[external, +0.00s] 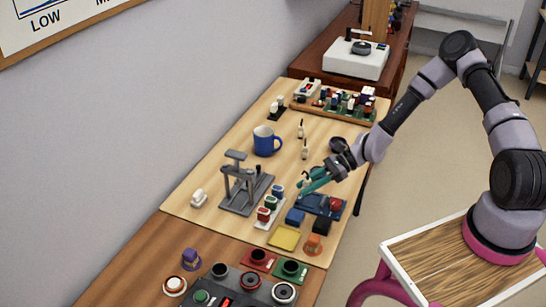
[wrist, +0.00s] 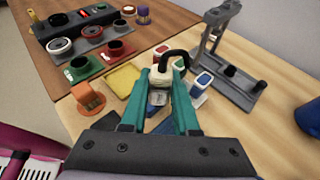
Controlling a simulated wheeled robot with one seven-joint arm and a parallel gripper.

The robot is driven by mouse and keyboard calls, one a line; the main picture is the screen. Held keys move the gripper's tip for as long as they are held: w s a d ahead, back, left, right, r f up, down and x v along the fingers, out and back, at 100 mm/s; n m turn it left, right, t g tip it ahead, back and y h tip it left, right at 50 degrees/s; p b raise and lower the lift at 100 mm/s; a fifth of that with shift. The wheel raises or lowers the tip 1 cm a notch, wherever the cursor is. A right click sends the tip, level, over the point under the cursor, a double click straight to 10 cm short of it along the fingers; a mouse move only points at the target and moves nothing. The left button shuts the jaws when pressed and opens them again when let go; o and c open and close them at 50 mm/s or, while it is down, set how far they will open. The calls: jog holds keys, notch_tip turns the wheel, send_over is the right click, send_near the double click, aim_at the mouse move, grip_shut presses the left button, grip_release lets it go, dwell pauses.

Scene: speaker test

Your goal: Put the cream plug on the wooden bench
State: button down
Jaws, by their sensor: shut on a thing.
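My gripper (external: 310,183) has teal fingers and is over the right part of the light wooden bench top (external: 205,177). In the wrist view my gripper (wrist: 161,80) is shut on the cream plug (wrist: 179,63), which has a black cord looping above it. In the external view the plug is too small to tell clearly.
Near my gripper are a grey stand (external: 240,190), a yellow tray (external: 284,238), an orange piece (external: 313,244) and a blue block (external: 295,216). A blue mug (external: 266,141) stands farther back. Bare wood lies left of the mug and around a white piece (external: 199,198).

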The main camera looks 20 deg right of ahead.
aim_at(157, 279)
jog(key=shift+n, duration=0.3)
jog(key=s+a+f, duration=0.1)
jog(key=s+a, duration=0.1)
jog(key=a, duration=0.7)
jog(key=s+a+f, duration=0.1)
jog(key=s+a, duration=0.2)
jog(key=a, duration=0.6)
jog(key=s+a+f, duration=0.1)
jog(key=s+a, duration=0.1)
jog(key=a, duration=0.8)
jog(key=shift+s+f, duration=0.1)
jog(key=shift+s, duration=0.3)
jog(key=shift+m+t, duration=0.9)
jog(key=a, duration=0.7)
jog(key=a+r, duration=0.1)
jog(key=a, duration=0.3)
jog(key=shift+s, duration=0.25)
jog(key=a+r+m+t, duration=0.3)
jog(key=a+r, duration=0.1)
jog(key=a, duration=0.6)
jog(key=shift+h, duration=0.4)
notch_tip(157, 279, down, 10)
jog(key=shift+a+f, duration=0.15)
jog(key=shift+f, duration=0.1)
jog(key=c, duration=0.7)
grip_release()
jog(key=shift+o, duration=0.2)
